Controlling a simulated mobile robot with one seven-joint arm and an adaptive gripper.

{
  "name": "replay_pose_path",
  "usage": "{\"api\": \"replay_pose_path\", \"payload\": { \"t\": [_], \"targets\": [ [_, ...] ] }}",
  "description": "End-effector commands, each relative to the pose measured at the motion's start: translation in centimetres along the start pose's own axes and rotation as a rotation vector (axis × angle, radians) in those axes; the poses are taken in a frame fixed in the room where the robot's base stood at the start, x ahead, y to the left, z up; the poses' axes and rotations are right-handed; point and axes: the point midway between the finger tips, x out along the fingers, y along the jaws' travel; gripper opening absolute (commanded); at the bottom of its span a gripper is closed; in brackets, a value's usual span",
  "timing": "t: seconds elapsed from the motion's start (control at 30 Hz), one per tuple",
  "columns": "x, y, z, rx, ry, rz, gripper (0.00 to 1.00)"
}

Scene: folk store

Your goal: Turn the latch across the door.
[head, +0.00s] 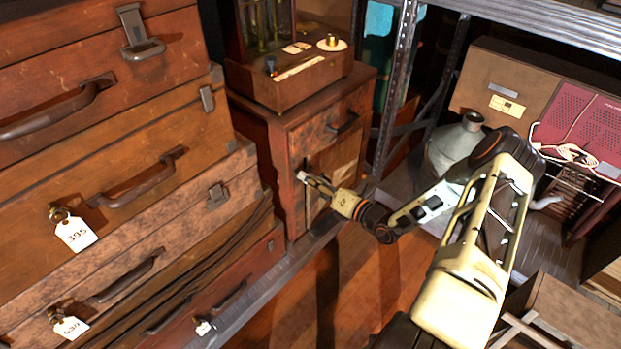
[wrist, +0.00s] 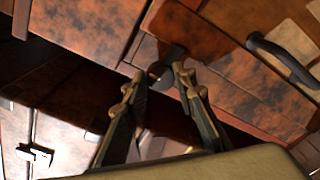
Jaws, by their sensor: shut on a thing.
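A small wooden cabinet (head: 290,135) stands in the middle of the head view, with a drawer above and a door (head: 340,160) below. My gripper (head: 306,180) is at the left edge of this door. In the wrist view, my gripper (wrist: 158,82) has its two fingers on either side of a small dark latch (wrist: 166,62) on the cabinet front. It is shut on this latch. The fingers hide part of the latch, so its exact angle cannot be told. The door looks closed.
A stack of brown suitcases (head: 150,130) with tags stands close at the left. A dark drawer handle (head: 343,123) sticks out above the door. A wooden instrument box (head: 300,85) stands on the cabinet. A metal rack post (head: 393,90) and a grey jug (head: 455,145) are at the right.

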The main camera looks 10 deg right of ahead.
Motion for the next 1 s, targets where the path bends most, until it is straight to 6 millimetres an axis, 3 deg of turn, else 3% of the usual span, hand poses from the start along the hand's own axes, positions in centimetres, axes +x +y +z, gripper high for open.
{"api": "replay_pose_path", "payload": {
  "t": [0.43,0.47,0.6,0.87,1.0],
  "targets": [
    [-0.04,-0.03,-0.05,0.012,0.001,0.000,0.01],
    [-0.04,-0.02,-0.06,0.012,0.001,0.000,0.27],
    [-0.03,-0.02,-0.04,0.011,0.001,0.000,0.43],
    [-0.05,-0.02,-0.01,0.010,0.001,0.000,0.43],
    [-0.97,-0.07,0.02,0.010,0.000,-0.002,0.43]
  ]
}}
